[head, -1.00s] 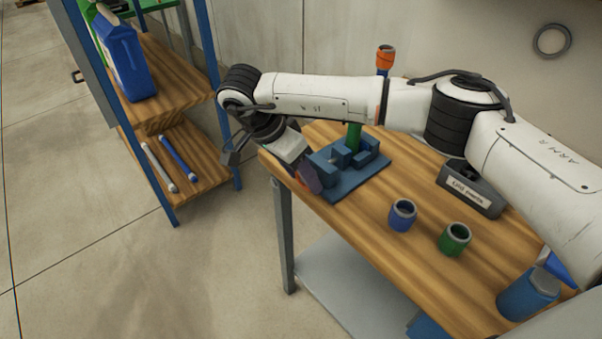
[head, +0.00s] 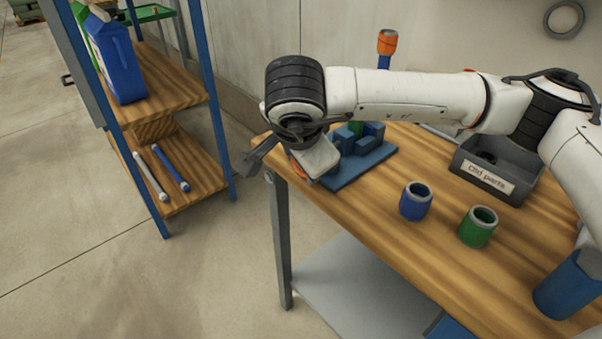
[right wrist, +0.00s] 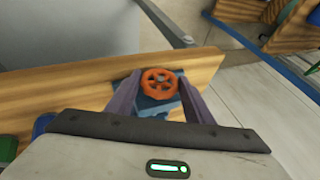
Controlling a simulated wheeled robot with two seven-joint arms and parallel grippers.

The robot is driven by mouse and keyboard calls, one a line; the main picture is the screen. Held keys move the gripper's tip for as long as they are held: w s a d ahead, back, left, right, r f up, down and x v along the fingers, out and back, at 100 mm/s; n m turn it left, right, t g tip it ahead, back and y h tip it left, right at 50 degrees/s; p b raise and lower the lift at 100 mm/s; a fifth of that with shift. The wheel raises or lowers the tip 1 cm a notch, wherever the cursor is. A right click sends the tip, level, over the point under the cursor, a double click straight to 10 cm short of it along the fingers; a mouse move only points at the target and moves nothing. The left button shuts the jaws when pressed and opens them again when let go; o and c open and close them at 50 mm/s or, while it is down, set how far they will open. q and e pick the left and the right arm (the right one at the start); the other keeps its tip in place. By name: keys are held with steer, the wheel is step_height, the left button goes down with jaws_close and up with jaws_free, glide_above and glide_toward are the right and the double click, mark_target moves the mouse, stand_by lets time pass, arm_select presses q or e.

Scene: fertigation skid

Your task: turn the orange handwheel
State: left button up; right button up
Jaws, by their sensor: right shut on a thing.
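The orange handwheel (right wrist: 159,82) shows in the right wrist view as a spoked ring between my right gripper's two purple-grey fingers. My right gripper (right wrist: 159,90) is shut on it, one finger at each side of the rim. In the head view my right wrist hides most of the wheel; only an orange sliver (head: 297,165) shows beside it. The wheel is at the near left end of the blue fixture (head: 352,173), which sits on the bench corner. My left gripper is not in view.
On the wooden bench (head: 400,245) stand a blue cup (head: 416,201), a green cup (head: 479,227), a grey labelled parts bin (head: 490,177) and a larger blue container (head: 568,285). A blue-framed shelf (head: 190,90) stands left, across a floor gap.

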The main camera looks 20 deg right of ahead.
stand_by(0.5)
steer(key=o, duration=1)
steer(key=shift+o, duration=0.2)
